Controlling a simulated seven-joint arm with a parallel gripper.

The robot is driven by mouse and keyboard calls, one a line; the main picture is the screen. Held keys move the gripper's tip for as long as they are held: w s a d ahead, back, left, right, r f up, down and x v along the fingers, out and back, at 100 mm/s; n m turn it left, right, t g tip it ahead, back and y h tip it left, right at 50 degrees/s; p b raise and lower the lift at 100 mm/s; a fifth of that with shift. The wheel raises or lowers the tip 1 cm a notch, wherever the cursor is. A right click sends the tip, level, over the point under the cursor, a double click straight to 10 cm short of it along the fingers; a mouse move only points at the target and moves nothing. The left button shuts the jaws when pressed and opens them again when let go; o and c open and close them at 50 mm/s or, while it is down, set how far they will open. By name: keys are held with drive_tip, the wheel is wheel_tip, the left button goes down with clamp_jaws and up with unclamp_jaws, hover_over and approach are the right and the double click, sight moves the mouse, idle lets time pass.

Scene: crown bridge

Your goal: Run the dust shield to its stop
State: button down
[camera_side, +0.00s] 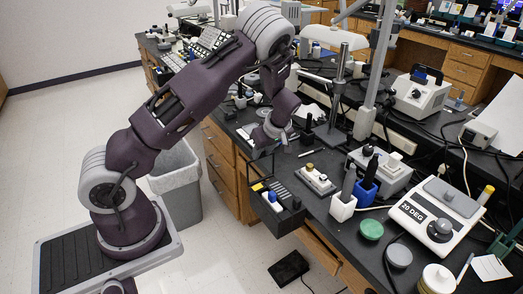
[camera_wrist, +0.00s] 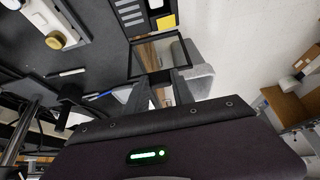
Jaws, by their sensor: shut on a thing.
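The dust shield (camera_wrist: 158,52) is a clear pane in a thin black frame. In the wrist view it stands out from the edge of a dark slotted unit (camera_wrist: 128,15). My gripper (camera_wrist: 157,76) is shut on the near edge of the shield's frame; the exact contact is small and partly hidden by the fingers. In the side view my gripper (camera_side: 272,138) is low at the bench's front edge, behind and above the slotted unit (camera_side: 281,200). The shield (camera_side: 262,166) shows there only as thin dark frame lines. Its stop cannot be made out.
A device with a yellow knob (camera_side: 315,179) stands right of the slotted unit. A white and a blue holder (camera_side: 364,190) stand further right. A pen (camera_wrist: 66,73) lies on the bench. A grey bin (camera_side: 178,185) stands on the floor below. Open floor lies in front of the bench.

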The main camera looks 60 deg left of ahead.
drive_tip(key=shift+d, duration=0.1)
drive_tip(key=c, duration=1.1)
unclamp_jaws()
drive_tip(key=v, duration=0.7)
